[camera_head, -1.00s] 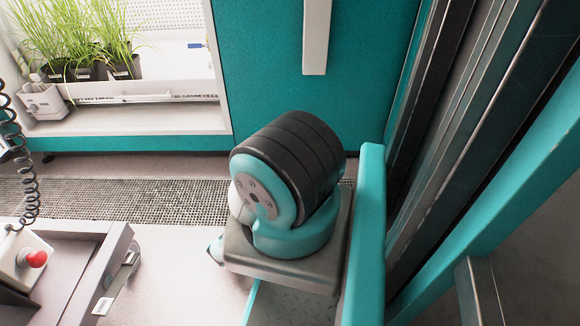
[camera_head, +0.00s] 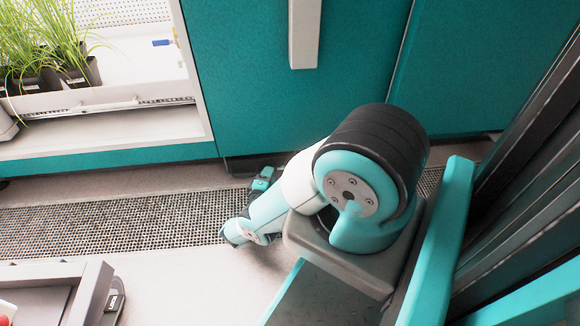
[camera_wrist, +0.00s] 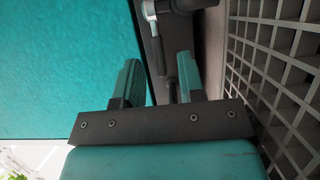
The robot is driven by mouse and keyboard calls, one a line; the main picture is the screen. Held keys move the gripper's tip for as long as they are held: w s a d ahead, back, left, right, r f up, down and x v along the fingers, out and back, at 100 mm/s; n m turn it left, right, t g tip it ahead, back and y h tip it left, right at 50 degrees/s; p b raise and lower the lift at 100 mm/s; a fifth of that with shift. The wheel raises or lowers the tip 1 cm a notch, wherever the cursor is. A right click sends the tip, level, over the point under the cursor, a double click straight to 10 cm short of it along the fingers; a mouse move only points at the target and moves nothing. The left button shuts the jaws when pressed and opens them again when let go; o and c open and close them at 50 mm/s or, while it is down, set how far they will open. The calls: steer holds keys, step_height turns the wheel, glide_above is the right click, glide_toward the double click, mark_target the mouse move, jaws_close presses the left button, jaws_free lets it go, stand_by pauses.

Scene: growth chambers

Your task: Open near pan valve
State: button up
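In the wrist view, the valve lever (camera_wrist: 158,55) has a black grip and a silver upper end. It hangs below a dark pipe fitting (camera_wrist: 190,4) beside the teal cabinet's edge. My gripper (camera_wrist: 160,66) is open, with one teal finger on each side of the lever in the picture. The lever looks apart from both fingers; its depth between them is unclear. Part of the fitting is cut off at the top. In the head view, my arm reaches down toward the floor by the cabinet foot, and the valve cannot be made out.
The teal growth chamber (camera_head: 260,80) stands at the back with a pale vertical handle (camera_head: 304,30). Potted grass (camera_head: 45,50) is in its lit bay at left. A floor grating (camera_head: 110,222) runs along its base. A grey cart (camera_head: 85,290) is at lower left.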

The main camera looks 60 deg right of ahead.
steer(key=shift+x, duration=0.85)
steer(key=shift+w+d, duration=0.15)
steer(key=shift+d, duration=0.2)
steer(key=shift+d, duration=0.1)
jaws_close()
steer(key=shift+r+n+t+p, duration=0.1)
steer(key=shift+n+t+p, duration=0.25)
steer(key=shift+t, duration=0.15)
steer(key=shift+s+a+n+t+y+p, duration=0.3)
steer(key=shift+s+n+t+y+p, duration=0.2)
steer(key=shift+n+t+y+p, duration=0.45)
steer(key=shift+s+a+n+t+y+p, duration=0.1)
steer(key=shift+s+n+t+y+p, duration=0.15)
steer(key=shift+n+t+y, duration=0.4)
steer(key=shift+s+a+n+t+y+p, duration=0.1)
steer(key=shift+s+n+t+y+p, duration=0.2)
steer(key=shift+t, duration=0.7)
steer(key=shift+s+a+n+t+y+p, duration=0.1)
steer(key=shift+n+t+y+p, duration=0.25)
steer(key=shift+n+t, duration=0.4)
steer(key=shift+t+y, duration=0.25)
steer(key=shift+y, duration=0.1)
